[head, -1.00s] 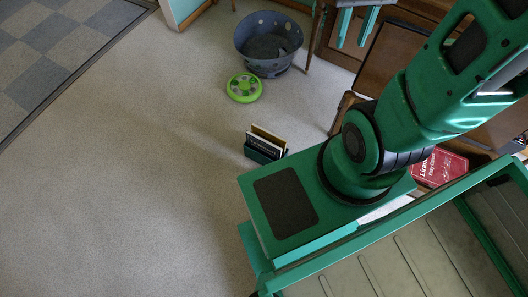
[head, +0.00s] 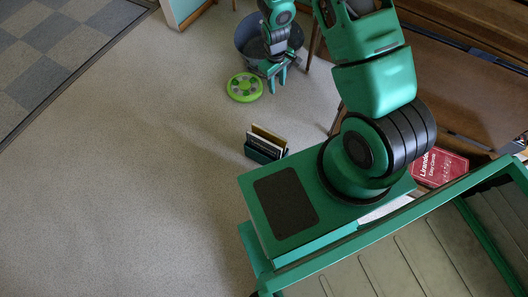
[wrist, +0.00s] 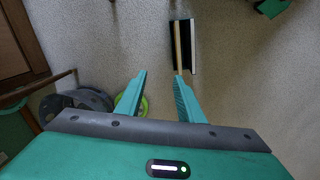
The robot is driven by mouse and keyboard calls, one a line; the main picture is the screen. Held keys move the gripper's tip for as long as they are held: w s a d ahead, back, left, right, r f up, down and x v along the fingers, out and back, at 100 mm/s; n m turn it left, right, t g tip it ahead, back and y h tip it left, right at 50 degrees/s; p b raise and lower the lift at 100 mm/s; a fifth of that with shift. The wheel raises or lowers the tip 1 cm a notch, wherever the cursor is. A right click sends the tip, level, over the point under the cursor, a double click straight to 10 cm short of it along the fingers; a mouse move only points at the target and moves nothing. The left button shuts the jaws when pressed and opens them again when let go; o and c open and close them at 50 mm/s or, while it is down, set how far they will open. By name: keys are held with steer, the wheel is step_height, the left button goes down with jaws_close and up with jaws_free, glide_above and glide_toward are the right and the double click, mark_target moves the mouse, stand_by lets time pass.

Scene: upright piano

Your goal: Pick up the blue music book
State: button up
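I cannot make out a clearly blue music book in either view. A small group of upright books (head: 266,142) stands on the carpet in the head view, with tan, white and black covers and a dark teal front piece. It also shows beyond the fingertips in the wrist view (wrist: 184,45), as tan, white and black edges. A red book (head: 440,166) with white lettering lies at the right, partly hidden by my arm and frame. My gripper (head: 277,80) is open and empty, above the floor near the basket, apart from the books. Its fingers show in the wrist view (wrist: 160,76).
A grey-blue basket with holes (head: 245,46) stands at the top, partly behind my gripper. A round green toy (head: 244,87) lies in front of it. The brown wooden piano (head: 460,90) fills the upper right. Carpet at the left is clear.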

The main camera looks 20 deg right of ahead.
steer(key=s+a+f+n, duration=0.2)
steer(key=a+f, duration=0.2)
steer(key=f, duration=0.8)
steer(key=n, duration=0.1)
glide_above(264, 140)
step_height(264, 140, down, 9)
steer(key=shift+y, duration=0.4)
step_height(264, 140, down, 5)
steer(key=shift+s+r, duration=0.15)
steer(key=shift+r, duration=0.05)
steer(key=shift+f, duration=3.3)
steer(key=shift+w, duration=0.2)
jaws_close()
